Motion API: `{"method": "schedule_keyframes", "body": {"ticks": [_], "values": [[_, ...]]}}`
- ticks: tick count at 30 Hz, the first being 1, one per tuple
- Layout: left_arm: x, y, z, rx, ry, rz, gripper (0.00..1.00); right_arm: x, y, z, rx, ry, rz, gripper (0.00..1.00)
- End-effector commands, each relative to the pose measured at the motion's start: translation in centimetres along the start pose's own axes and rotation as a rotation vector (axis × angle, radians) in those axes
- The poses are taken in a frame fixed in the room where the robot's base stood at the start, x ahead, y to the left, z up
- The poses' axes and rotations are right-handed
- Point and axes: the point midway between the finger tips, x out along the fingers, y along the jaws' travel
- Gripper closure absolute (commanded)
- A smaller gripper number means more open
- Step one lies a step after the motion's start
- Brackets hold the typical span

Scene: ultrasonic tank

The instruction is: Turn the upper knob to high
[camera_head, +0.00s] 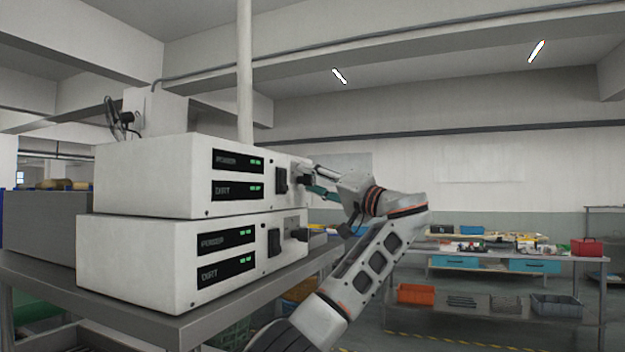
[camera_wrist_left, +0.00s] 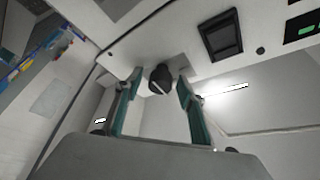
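Two white control boxes are stacked on a metal table. The upper box (camera_head: 150,180) has a black upper knob (camera_head: 303,181) on its front, partly hidden beside my left gripper (camera_head: 314,181). In the left wrist view the upper knob (camera_wrist_left: 160,79) is round and dark with a pale mark on its face. My left gripper (camera_wrist_left: 160,98) is open, its two teal-padded fingers on either side of the knob with gaps visible. The knob's setting cannot be read. My right gripper is not in view.
The lower box (camera_head: 140,265) has its own black knob (camera_head: 299,235) below my left gripper. A dark rocker switch (camera_wrist_left: 220,35) sits beside the upper knob. The metal table (camera_head: 205,318) carries the boxes. A workbench (camera_head: 590,257) with bins stands farther back right.

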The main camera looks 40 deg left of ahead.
Motion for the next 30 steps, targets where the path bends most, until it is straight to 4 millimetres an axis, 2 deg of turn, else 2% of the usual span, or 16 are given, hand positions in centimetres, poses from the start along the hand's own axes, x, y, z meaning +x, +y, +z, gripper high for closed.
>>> {"method": "schedule_keyframes", "body": {"ticks": [3, 4, 8, 20, 30], "values": [[-0.03, 0.0, 0.0, 0.0, 0.0, 0.0, 0.6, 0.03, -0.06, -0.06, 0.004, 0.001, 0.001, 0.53], [-0.03, 0.0, 0.0, 0.0, 0.0, 0.0, 0.66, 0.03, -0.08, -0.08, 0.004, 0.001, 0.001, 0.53], [-0.04, 0.01, 0.01, 0.0, 0.0, 0.0, 0.99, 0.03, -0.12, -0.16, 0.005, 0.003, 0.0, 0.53], [-0.1, 0.02, 0.01, 0.038, 0.0, 0.018, 0.99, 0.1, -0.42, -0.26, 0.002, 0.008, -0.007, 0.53], [-0.18, 0.05, -0.03, 0.246, -0.004, 0.113, 0.99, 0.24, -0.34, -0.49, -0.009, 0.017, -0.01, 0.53]]}}
